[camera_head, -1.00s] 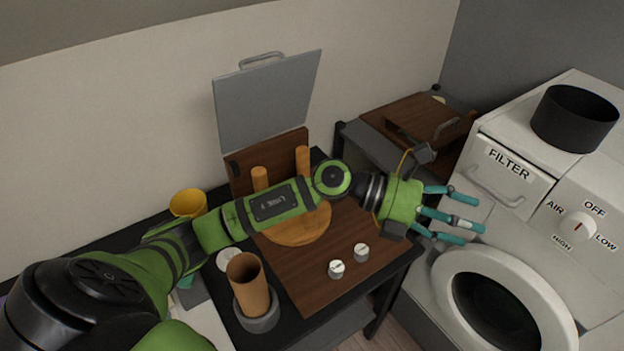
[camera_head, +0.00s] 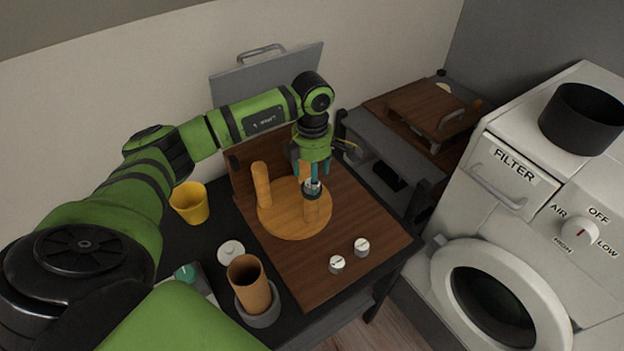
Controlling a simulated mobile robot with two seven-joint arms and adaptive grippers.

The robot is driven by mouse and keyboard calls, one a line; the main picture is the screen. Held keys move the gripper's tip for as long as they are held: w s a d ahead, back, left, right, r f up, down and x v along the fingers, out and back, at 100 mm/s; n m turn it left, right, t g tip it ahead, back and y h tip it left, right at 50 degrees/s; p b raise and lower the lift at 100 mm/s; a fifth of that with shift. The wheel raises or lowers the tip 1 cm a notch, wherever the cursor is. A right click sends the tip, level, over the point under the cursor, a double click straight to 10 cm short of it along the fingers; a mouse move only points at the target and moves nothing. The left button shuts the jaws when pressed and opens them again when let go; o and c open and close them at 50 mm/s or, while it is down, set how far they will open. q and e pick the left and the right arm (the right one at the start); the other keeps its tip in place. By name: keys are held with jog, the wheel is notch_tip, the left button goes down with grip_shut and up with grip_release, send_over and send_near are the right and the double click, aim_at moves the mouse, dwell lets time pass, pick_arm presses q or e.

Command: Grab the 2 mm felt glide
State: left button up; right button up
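Two small grey cylinders with pale, marked tops, a left one (camera_head: 337,264) and a right one (camera_head: 361,247), stand on the front of the brown wooden board (camera_head: 285,262). The marks are too small to read, so I cannot tell which, if either, is the 2 mm felt glide. My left gripper (camera_head: 314,184) points down over the round wooden disc (camera_head: 275,221), behind these cylinders and apart from them. My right gripper is out of view.
An upright wooden peg (camera_head: 261,186) stands left of the gripper. A yellow cup (camera_head: 190,203), a white lid (camera_head: 230,252) and a brown tube (camera_head: 248,282) in a grey holder stand left of the board. The white filter machine (camera_head: 467,222) is at right.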

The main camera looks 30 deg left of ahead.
pick_arm(q)
jog(key=shift+f, duration=1.2)
jog(key=c, duration=1)
jog(key=shift+d, duration=0.1)
jog(key=shift+c, duration=0.2)
jog(key=shift+r, duration=0.15)
